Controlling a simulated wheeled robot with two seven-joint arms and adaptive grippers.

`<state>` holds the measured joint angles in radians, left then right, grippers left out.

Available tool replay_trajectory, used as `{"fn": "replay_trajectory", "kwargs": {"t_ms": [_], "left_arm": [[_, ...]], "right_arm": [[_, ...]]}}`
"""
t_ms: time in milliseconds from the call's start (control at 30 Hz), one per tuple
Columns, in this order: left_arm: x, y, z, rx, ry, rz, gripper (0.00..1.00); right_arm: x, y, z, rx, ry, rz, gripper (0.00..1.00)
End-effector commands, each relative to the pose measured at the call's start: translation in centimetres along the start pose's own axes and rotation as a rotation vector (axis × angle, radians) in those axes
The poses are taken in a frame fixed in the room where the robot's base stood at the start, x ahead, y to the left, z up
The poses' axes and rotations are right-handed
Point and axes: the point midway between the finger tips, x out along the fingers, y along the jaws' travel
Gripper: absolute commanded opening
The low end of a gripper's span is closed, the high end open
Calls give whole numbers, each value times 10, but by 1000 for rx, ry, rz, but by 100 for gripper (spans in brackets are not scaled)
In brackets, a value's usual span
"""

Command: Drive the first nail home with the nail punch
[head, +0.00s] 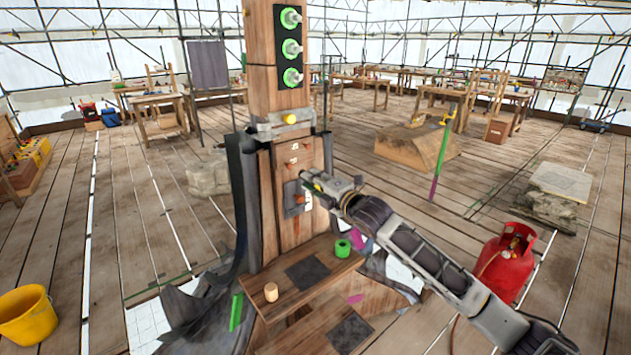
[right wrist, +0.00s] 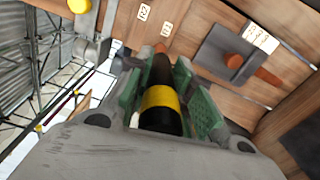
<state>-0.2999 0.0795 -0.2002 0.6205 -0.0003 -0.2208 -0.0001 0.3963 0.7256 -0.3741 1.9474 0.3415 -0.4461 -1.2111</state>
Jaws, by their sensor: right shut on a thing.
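My right gripper (head: 314,183) reaches in from the right to the front of the wooden post (head: 292,230). In the right wrist view the green-padded gripper (right wrist: 160,95) is shut on the nail punch (right wrist: 161,102), black with a yellow band. The punch points at the post face. An orange-brown nail head (right wrist: 160,48) shows just past its far end; I cannot tell whether they touch. In the head view a nail head (head: 293,161) shows on the post. My left gripper is not in view.
A metal bracket with a yellow knob (head: 290,118) crosses the post, below green rings (head: 291,48) with bolts. The ledge (head: 318,272) holds a wooden plug (head: 271,292) and a green ring (head: 343,248). A red gas bottle (head: 505,262) stands right; a yellow bucket (head: 26,316) stands left.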

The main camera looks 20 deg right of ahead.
Motion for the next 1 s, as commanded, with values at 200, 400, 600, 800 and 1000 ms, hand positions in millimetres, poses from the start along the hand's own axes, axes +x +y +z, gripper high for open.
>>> {"fn": "replay_trajectory", "kwargs": {"t_ms": [200, 400, 600, 800, 1000], "left_arm": [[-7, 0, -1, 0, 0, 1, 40], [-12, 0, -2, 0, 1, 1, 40], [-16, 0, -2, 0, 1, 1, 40], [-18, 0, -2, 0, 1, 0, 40], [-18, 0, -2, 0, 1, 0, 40]], "right_arm": [[16, 4, 0, 0, 0, 6, 0], [29, 4, 1, -1, -1, 5, 0], [42, 4, 0, 1, 0, 6, 0], [51, 3, 0, 0, 1, 4, 0], [53, 3, 0, 0, 0, 4, 0]]}}
